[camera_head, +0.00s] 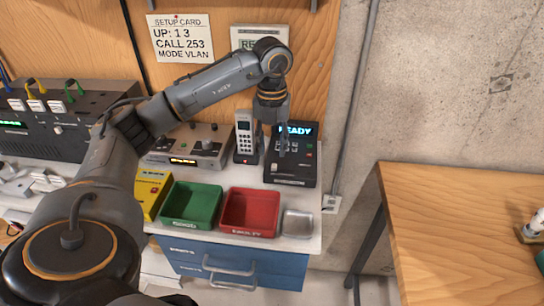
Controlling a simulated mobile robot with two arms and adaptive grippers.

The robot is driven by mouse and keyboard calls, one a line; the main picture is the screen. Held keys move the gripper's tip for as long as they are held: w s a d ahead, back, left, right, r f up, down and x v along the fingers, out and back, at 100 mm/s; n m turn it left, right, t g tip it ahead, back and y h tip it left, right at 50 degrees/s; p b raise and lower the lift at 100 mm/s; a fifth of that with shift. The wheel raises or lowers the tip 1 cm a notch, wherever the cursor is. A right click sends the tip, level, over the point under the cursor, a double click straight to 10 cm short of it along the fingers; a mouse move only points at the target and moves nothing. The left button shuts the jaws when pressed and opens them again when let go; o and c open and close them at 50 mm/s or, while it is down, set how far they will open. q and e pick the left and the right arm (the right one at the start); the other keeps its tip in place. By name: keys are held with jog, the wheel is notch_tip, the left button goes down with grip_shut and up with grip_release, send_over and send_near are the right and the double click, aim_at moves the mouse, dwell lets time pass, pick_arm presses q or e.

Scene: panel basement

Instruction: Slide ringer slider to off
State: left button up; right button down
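My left arm reaches in from the left, and its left gripper (281,150) points down over the black device (292,170) with the lit "READY" screen. The fingers overlap the dark face of that device, so their gap and any contact are unclear. A grey cordless phone (244,132) stands upright in its dark base just left of the gripper. The ringer slider is too small to make out on the phone or the black device. My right gripper is not in view.
A grey box with knobs (190,146) stands left of the phone. A yellow box (151,192), green tray (191,206), red tray (250,213) and small metal dish (297,223) line the bench front. A wooden table (470,230) stands right.

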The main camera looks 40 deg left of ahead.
aim_at(272, 165)
pick_arm(q)
notch_tip(272, 165, up, 7)
dwell(0.3)
jog(key=shift+f, duration=0.1)
dwell(0.4)
